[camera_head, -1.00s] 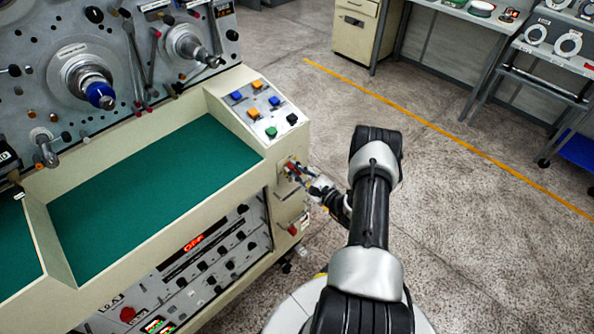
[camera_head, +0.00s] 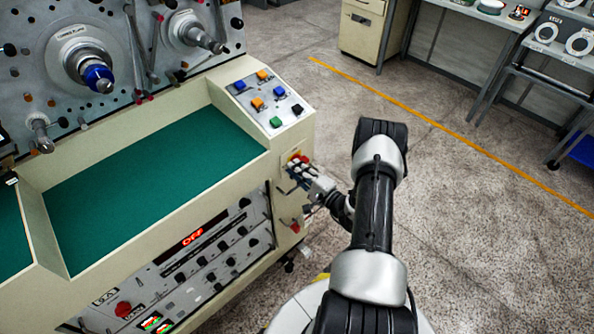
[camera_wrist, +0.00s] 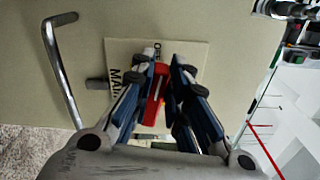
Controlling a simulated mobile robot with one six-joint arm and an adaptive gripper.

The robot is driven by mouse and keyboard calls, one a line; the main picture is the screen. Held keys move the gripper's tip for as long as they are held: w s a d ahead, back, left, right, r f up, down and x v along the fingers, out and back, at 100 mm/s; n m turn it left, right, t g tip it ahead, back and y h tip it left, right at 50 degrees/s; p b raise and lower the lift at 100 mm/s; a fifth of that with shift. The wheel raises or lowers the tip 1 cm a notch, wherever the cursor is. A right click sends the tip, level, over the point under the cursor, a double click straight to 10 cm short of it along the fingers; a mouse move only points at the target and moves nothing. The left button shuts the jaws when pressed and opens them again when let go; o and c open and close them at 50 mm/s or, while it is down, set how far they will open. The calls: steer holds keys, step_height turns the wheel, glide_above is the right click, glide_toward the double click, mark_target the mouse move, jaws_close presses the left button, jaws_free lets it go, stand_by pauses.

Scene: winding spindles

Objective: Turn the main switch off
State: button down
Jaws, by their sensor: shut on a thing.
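The main switch has a red handle (camera_wrist: 154,97) on a pale plate (camera_wrist: 125,58) lettered "MAI…", with the rest of the lettering covered. In the head view the switch (camera_head: 298,158) is on the end face of the cream console, below the button panel. My gripper (camera_wrist: 176,74) is at the plate with its blue-grey fingers on both sides of the red handle, shut on it. The fingers hide part of the handle and plate. In the head view my gripper (camera_head: 301,172) is at the console's end face.
A bent metal handle (camera_wrist: 62,75) stands out left of the plate in the wrist view. A red knob (camera_head: 295,227) is lower on the same face. The button panel (camera_head: 268,97) is above. A red display (camera_head: 193,238) on the front reads "OFF". Open floor lies to the right.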

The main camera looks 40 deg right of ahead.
steer(key=shift+f+n+b, duration=0.25)
steer(key=shift+n+b, duration=0.15)
steer(key=shift+n, duration=0.6)
steer(key=c, duration=1.6)
jaws_free()
steer(key=shift+o, duration=0.2)
steer(key=shift+s, duration=0.1)
steer(key=s, duration=1.1)
steer(key=shift+s+d, duration=0.4)
steer(key=shift+d, duration=0.05)
